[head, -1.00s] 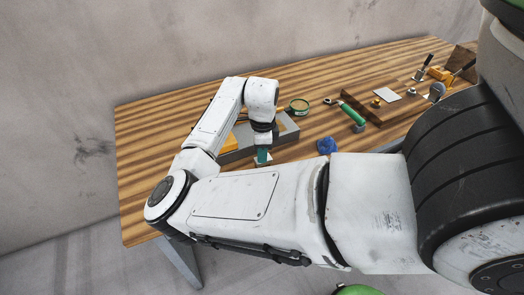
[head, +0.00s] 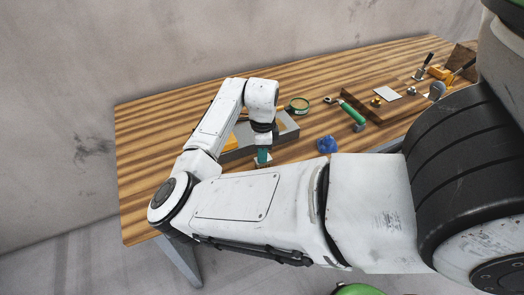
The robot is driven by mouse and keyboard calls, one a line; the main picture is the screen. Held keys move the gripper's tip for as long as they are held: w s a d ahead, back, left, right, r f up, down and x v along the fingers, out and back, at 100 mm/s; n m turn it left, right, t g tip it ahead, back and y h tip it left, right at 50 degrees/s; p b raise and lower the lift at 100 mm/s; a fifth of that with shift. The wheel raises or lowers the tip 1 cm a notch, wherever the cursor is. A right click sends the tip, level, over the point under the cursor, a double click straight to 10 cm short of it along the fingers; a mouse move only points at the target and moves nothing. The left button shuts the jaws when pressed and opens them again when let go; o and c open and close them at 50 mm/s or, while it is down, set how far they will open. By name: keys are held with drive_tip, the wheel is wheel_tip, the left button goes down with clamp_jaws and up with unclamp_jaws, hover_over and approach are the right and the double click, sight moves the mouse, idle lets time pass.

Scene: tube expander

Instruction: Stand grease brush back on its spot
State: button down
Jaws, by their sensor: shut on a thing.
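My gripper (head: 263,145) points down at the near side of the table, in front of the grey tray. It is shut on a small teal-handled thing that looks like the grease brush (head: 262,155). The brush hangs roughly upright below the jaws. Its pale lower end is close to the table top, partly cut off from view by my forearm. I cannot tell whether it touches the wood. A marked spot for it cannot be made out.
The grey tray (head: 288,134) lies just behind my gripper. A blue crumpled cloth (head: 327,145) is to the right. The table's (head: 145,150) left part is clear.

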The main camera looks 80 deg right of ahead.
drive_tip(key=shift+f+b, duration=0.4)
drive_tip(key=shift+f, duration=0.3)
drive_tip(key=c, duration=0.9)
unclamp_jaws()
drive_tip(key=shift+o, duration=0.2)
drive_tip(key=shift+r, duration=0.15)
drive_tip(key=shift+r+p, duration=3.4)
drive_tip(key=shift+r, duration=0.5)
drive_tip(key=shift+s, duration=0.1)
